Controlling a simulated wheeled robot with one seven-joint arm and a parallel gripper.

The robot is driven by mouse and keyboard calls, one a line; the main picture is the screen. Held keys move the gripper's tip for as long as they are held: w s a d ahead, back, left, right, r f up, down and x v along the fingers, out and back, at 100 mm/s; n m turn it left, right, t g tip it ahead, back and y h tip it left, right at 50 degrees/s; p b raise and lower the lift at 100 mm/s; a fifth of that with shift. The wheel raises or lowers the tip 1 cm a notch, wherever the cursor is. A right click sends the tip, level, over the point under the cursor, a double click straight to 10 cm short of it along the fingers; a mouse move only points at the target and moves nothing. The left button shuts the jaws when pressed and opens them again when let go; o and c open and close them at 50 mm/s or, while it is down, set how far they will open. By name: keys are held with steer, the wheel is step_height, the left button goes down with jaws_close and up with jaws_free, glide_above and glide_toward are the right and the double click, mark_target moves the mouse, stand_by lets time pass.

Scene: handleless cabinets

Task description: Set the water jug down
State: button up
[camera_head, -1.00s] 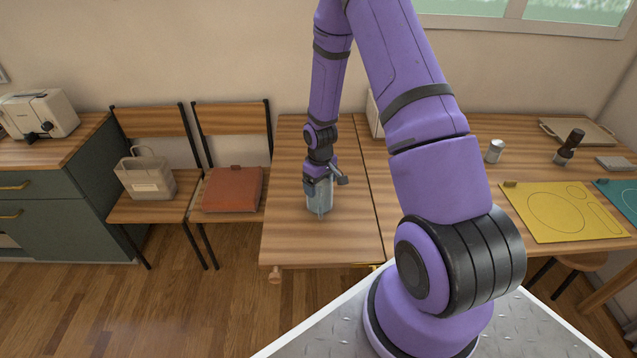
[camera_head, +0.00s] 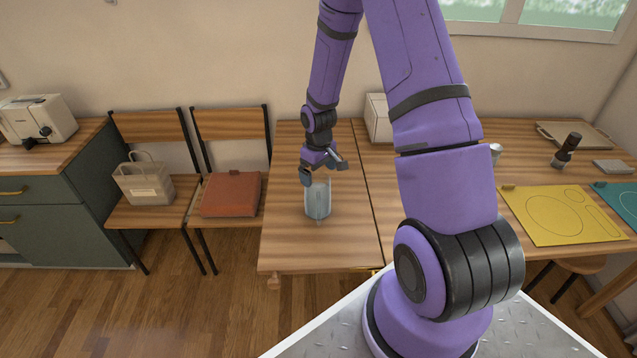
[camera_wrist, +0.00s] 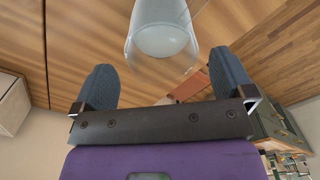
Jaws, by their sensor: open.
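The water jug (camera_head: 318,201) is clear with a bluish tint and stands upright on the left section of the wooden table (camera_head: 285,240). My gripper (camera_head: 322,178) is just above and behind the jug in the head view, open and empty. In the wrist view the jug (camera_wrist: 163,32) shows at the top centre, beyond the two spread fingers of my gripper (camera_wrist: 165,88), with a gap between them and it. Whether the jug has a handle cannot be told.
A yellow mat (camera_head: 560,214), a dark bottle (camera_head: 566,150) and a tray (camera_head: 574,134) lie to the right on the table. A white box (camera_head: 378,118) stands behind. The table around the jug is clear.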

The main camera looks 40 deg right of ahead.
step_height(320, 180, up, 5)
steer(key=shift+r, duration=0.15)
steer(key=s+a+r+m+t+h, duration=0.1)
steer(key=s+a+r, duration=0.2)
steer(key=r, duration=0.8)
steer(key=s+a+r+t, duration=0.1)
steer(key=s+a+r, duration=0.25)
steer(key=r, duration=0.75)
steer(key=s+a+r+t, duration=0.1)
steer(key=s+a+r, duration=0.1)
steer(key=s+r, duration=0.2)
steer(key=s+a+r+t, duration=0.1)
steer(key=s+r, duration=0.3)
steer(key=s, duration=0.5)
steer(key=s+a+r+m+t+y, duration=0.1)
steer(key=s+a+r, duration=0.2)
steer(key=s, duration=0.4)
steer(key=shift+a+r, duration=0.3)
steer(key=shift+r, duration=0.2)
steer(key=shift+w, duration=0.1)
